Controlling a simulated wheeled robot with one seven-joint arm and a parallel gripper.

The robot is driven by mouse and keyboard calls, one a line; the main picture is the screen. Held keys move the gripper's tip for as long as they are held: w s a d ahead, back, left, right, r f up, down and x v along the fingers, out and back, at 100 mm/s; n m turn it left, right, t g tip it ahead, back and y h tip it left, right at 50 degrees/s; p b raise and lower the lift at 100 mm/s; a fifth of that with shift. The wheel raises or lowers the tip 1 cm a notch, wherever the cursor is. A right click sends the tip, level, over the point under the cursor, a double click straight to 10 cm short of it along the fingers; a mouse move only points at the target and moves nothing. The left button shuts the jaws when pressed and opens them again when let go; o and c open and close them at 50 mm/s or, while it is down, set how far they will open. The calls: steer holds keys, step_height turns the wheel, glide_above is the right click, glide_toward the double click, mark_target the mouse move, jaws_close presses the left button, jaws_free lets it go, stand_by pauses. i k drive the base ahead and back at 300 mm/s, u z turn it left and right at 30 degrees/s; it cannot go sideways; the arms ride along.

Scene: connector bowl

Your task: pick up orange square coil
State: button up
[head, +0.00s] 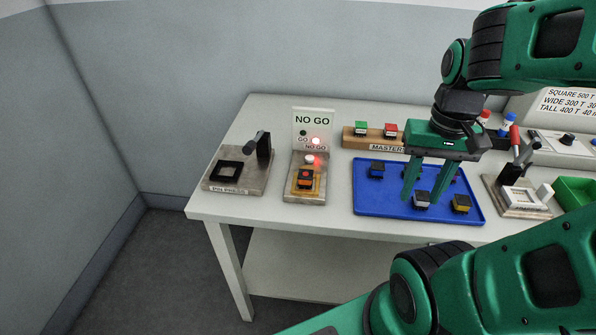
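An orange coil with a dark top (305,180) sits in the fixture under the "NO GO" sign, left of the blue tray. A yellow-orange coil with a dark top (461,204) stands at the tray's front right; from here I cannot tell the exact outline of either. My gripper (423,202) points down over the blue tray (377,213) with its two fingers apart. A white coil with a dark top (422,201) shows between the fingertips; I cannot tell whether they touch it. My gripper is right of the orange coil and left of the yellow-orange one.
The "MASTER" block (361,139) stands behind. A pin press (239,170) is at left, a lever fixture (517,200) and green bin (577,191) at right.

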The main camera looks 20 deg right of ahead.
mark_target(305, 178)
steer(key=k, duration=1)
steer(key=z, duration=0.8)
steer(key=i, duration=0.7)
steer(key=z, duration=0.05)
